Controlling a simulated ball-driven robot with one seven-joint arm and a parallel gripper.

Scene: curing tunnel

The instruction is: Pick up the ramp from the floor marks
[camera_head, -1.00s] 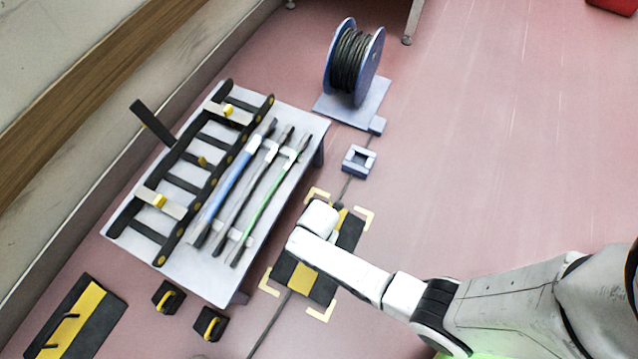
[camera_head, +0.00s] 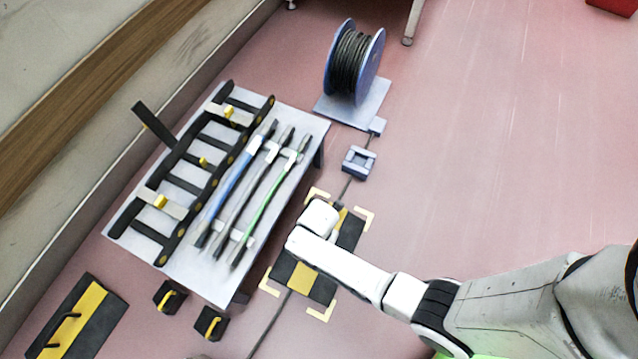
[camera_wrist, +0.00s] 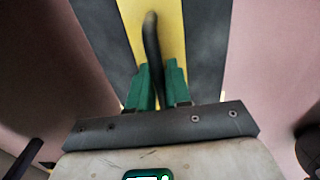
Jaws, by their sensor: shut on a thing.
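The ramp (camera_head: 303,277) is a black slab with a yellow band. It lies on the red floor within the yellow corner marks (camera_head: 366,217), over a dark cable. My arm reaches over it and hides its middle in the head view. In the wrist view the ramp (camera_wrist: 195,45) fills the top centre, with a black handle (camera_wrist: 151,45) rising from its yellow band. My gripper (camera_wrist: 158,75) has green fingers and is shut on that handle. I cannot see any gap between the ramp and the floor.
A pale table (camera_head: 215,277) with a black ladder-like rack and several coloured cables stands left of the ramp. A cable reel (camera_head: 355,62) stands behind. Another black and yellow ramp (camera_head: 75,318) and two small black blocks lie at lower left.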

